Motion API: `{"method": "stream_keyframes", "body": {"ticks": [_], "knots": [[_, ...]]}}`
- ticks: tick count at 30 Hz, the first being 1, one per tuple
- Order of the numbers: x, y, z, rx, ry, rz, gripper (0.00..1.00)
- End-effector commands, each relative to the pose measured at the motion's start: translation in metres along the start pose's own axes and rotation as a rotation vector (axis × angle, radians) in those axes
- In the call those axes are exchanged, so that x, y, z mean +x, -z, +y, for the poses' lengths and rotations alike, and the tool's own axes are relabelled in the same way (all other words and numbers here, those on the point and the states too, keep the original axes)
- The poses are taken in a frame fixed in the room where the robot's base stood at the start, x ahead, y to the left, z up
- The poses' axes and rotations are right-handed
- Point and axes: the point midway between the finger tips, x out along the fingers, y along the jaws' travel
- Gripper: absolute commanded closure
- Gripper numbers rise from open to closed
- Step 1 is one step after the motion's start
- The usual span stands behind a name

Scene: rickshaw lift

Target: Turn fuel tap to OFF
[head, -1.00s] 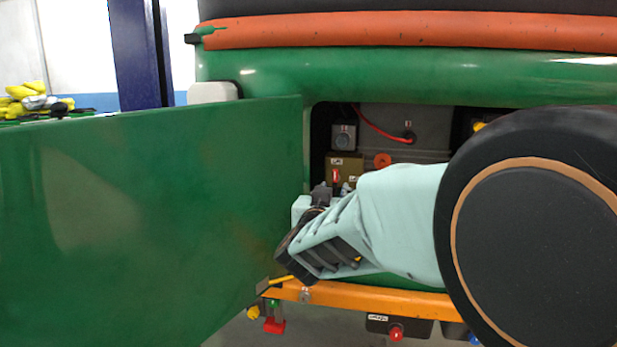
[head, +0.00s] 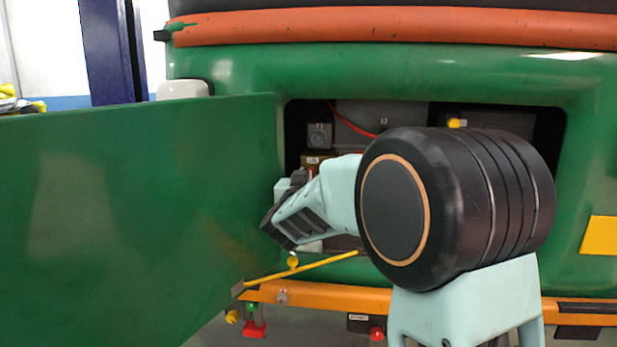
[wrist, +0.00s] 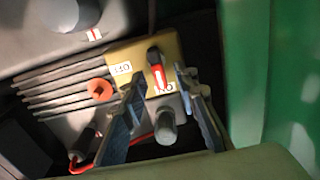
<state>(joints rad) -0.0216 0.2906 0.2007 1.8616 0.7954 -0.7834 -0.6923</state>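The fuel tap (wrist: 156,70) is a small lever, dark at one end and red toward the other, on a brass-coloured plate (wrist: 171,50). Its red end points to the ON label (wrist: 164,88). The OFF label (wrist: 122,68) is on the plate's left side in the wrist view. My gripper (wrist: 158,79) is open, its two fingers spread at either side of the lever's red end, with gaps showing on both sides. In the head view my gripper (head: 297,180) is at the left of the bay, covering most of the plate (head: 316,158).
A green door panel (head: 140,220) stands open left of the bay. A grey knob (wrist: 167,128) sits beside the plate between the fingers. An orange-red round cap (wrist: 100,90) is left of them. A yellow rod (head: 310,268) crosses below my gripper, above the orange bumper (head: 350,298).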

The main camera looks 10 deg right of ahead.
Motion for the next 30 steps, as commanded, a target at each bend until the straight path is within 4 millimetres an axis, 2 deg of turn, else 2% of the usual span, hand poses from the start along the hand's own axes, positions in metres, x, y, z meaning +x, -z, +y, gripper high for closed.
{"method": "stream_keyframes", "body": {"ticks": [10, 18, 30], "knots": [[0.0043, 0.0003, -0.0004, -0.001, 0.001, 0.0, 0.72], [0.0041, 0.0003, -0.0003, 0.0, 0.001, 0.0, 1.0], [0.004, -0.0008, 0.0004, 0.035, 0.001, 0.001, 1.0]]}}
